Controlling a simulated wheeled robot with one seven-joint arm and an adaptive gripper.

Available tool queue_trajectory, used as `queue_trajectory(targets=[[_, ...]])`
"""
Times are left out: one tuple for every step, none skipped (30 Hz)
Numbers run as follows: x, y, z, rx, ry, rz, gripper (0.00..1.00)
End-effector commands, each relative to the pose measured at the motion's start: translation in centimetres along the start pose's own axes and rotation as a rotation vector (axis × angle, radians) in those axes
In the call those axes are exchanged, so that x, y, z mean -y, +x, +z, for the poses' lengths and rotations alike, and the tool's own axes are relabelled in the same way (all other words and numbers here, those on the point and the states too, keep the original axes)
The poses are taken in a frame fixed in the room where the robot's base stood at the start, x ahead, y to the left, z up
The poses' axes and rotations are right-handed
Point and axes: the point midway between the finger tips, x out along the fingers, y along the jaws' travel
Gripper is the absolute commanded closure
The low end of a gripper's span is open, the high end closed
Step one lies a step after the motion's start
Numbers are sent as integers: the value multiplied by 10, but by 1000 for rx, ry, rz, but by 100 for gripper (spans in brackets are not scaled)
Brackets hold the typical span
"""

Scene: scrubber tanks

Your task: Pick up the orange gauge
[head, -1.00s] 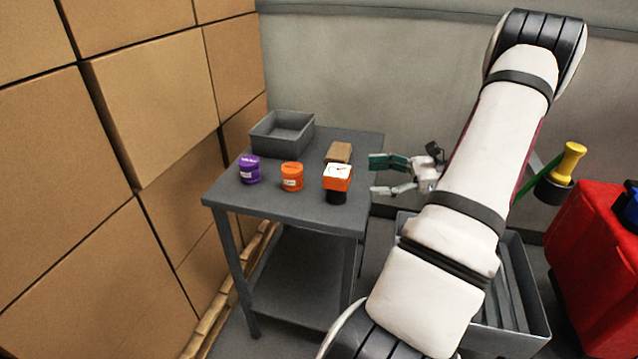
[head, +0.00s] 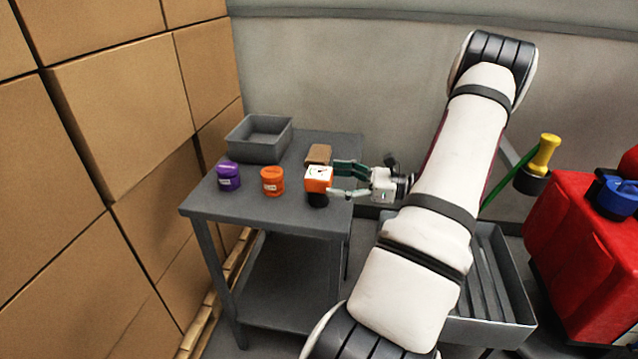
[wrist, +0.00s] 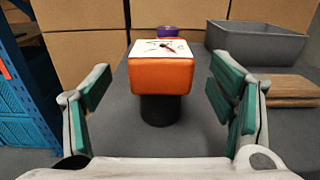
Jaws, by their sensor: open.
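The orange gauge (head: 318,181) stands upright near the right edge of the grey table (head: 272,219). It has an orange box body, a white dial face on top and a dark round base. In the wrist view the gauge (wrist: 161,77) stands between the fingers, ahead of the palm. My gripper (head: 340,182) is open, with its green-padded fingers reaching in from the right over the table edge. In the wrist view my gripper (wrist: 160,98) has a clear gap between each finger and the gauge.
An orange jar (head: 272,181) and a purple jar (head: 228,177) stand left of the gauge. A brown block (head: 318,154) lies just behind it. A grey bin (head: 259,151) sits at the table's back. Stacked cartons (head: 120,100) stand at the left.

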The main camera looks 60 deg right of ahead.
Motion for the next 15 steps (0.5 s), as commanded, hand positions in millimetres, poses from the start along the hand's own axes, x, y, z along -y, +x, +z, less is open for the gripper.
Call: queue_trajectory(targets=[[0,5,0,1,0,2,23],[0,8,-1,1,0,1,23],[0,14,-1,1,0,2,23],[0,18,-2,2,0,3,23],[0,23,-2,2,0,4,23],[0,29,-3,1,1,4,23],[1,34,-3,1,0,3,23],[1,38,-2,1,0,2,23],[1,42,-2,1,-1,2,23],[1,45,-2,1,-1,2,23],[1,47,-2,0,-1,1,23],[1,48,-2,0,-1,1,23],[1,48,-2,0,-1,0,23],[1,48,-2,0,-1,0,23],[1,48,-2,0,-2,0,23]])
